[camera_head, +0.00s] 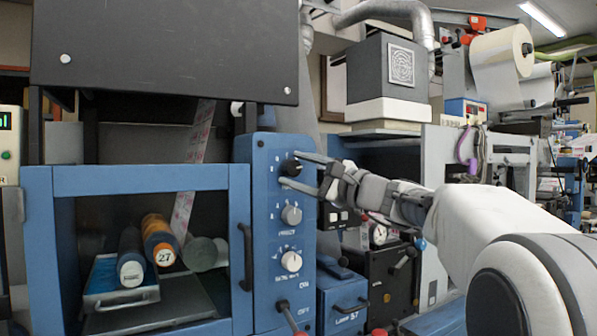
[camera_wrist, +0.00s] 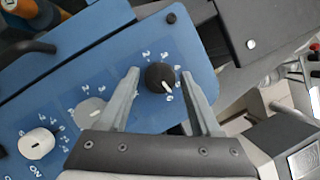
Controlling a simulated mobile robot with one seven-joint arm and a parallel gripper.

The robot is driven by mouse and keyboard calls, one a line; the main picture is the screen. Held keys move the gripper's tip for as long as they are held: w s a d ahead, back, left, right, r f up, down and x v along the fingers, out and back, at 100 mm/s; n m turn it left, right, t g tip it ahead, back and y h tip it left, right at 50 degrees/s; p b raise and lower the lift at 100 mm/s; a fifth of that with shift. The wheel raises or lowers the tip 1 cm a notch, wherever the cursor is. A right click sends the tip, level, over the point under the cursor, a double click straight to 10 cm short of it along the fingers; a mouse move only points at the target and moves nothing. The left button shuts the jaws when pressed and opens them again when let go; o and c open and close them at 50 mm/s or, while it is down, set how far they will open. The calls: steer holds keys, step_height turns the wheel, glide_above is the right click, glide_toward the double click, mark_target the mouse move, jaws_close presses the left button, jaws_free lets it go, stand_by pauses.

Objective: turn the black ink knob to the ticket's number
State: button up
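The black ink knob (camera_head: 291,167) is at the top of the blue control panel (camera_head: 264,230). I cannot identify a ticket for certain; an orange roll (camera_head: 156,232) behind the window carries a white label reading 27.
Below the black knob are a grey knob (camera_head: 291,215) and a white knob (camera_head: 291,261). A door with a black handle (camera_head: 246,257) is left of the panel.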

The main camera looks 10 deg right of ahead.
steer(key=shift+o, duration=0.7)
steer(key=v, duration=1.7)
steer(key=shift+d+p, duration=0.2)
steer(key=shift+p, duration=0.15)
steer(key=shift+s+f, duration=0.1)
steer(key=shift+s, duration=0.05)
